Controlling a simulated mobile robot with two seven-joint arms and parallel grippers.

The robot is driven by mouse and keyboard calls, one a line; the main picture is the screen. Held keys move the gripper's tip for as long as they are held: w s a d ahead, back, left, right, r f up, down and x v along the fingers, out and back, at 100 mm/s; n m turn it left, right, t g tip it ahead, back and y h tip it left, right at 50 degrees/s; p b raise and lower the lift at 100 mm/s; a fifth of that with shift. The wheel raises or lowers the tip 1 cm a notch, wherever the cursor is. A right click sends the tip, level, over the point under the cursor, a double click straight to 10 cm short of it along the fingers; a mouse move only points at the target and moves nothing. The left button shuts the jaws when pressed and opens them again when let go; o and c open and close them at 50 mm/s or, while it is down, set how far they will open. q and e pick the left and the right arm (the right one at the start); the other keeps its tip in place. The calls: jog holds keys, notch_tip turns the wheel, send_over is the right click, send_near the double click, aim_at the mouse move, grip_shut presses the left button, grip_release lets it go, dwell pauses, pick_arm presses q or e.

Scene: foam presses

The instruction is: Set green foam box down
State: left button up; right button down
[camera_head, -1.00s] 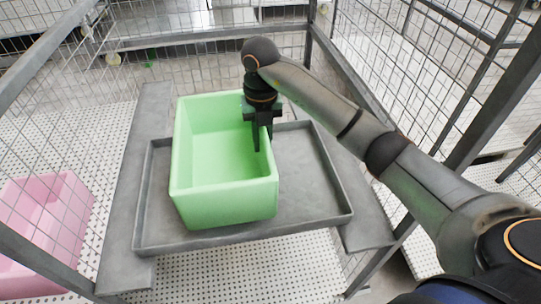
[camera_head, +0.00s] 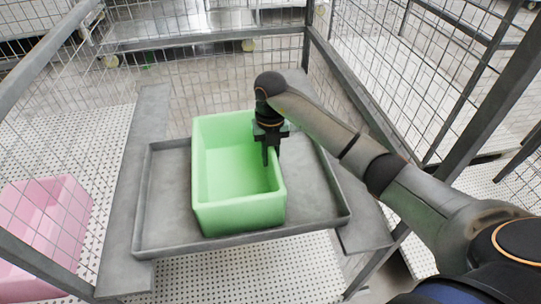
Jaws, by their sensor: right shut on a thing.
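A green foam box (camera_head: 240,213), open at the top, is upright over the grey tray (camera_head: 160,200) in the head view. Its underside is hidden, so I cannot tell whether it touches the tray floor. My right gripper (camera_head: 270,155) points down and is shut on the box's right wall, one finger inside and one outside. My left gripper is not in view.
A pink foam box (camera_head: 45,225) stands at the lower left, beyond the mesh. Wire mesh and grey frame posts (camera_head: 360,90) enclose the tray on several sides. The tray's left part is bare, with a narrower bare strip at right.

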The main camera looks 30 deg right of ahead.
jog(key=c, duration=0.8)
grip_release()
notch_tip(320, 180, up, 12)
jog(key=shift+r, duration=0.15)
